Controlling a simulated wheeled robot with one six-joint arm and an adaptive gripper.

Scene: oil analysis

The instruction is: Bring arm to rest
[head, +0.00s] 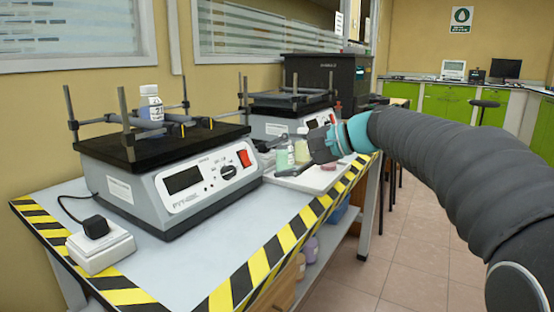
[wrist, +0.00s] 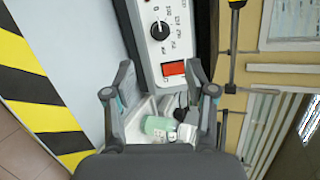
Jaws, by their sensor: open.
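My arm, in a dark ribbed sleeve, reaches in from the right of the head view. My gripper (head: 322,146) is at its end, over the table's right side near the hazard-striped edge. In the wrist view my gripper (wrist: 160,78) has its two fingers apart, with nothing held between them. Beyond the fingers lie the front panel of a shaker (wrist: 165,38) and a green-liquid bottle (wrist: 157,125). The bottle stands apart from the fingertips, as far as I can tell.
A shaker (head: 192,180) holds a white-capped bottle (head: 151,102) between its bars. A second shaker (head: 285,122) and green bottles (head: 283,158) stand behind it on the table (head: 215,240). A white power adapter (head: 100,246) sits at the front left. Floor on the right is free.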

